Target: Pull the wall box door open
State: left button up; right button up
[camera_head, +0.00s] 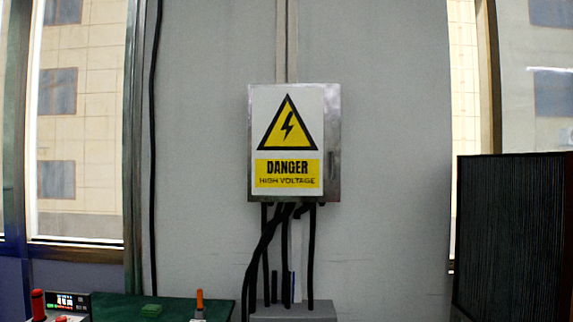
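The wall box (335,120) is a grey metal cabinet fixed on the wall, in the middle of the head view. Its door (288,145) looks shut and carries a white and yellow sign with a lightning triangle and the words DANGER HIGH VOLTAGE. A small dark handle or latch (332,173) seems to sit near the door's right edge. Neither of my grippers is in view, so nothing of mine is seen touching the box.
Black cables (265,255) run from the box down to a grey box (292,312). A green table (115,306) with small items is at lower left. A tall dark panel (512,240) stands at right. The wall around the box is clear.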

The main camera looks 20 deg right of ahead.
aim_at(295, 130)
jog(key=u, duration=0.2)
jog(key=k, duration=0.4)
jog(key=z, duration=0.7)
jog(key=i, duration=1.5)
jog(key=u, duration=0.3)
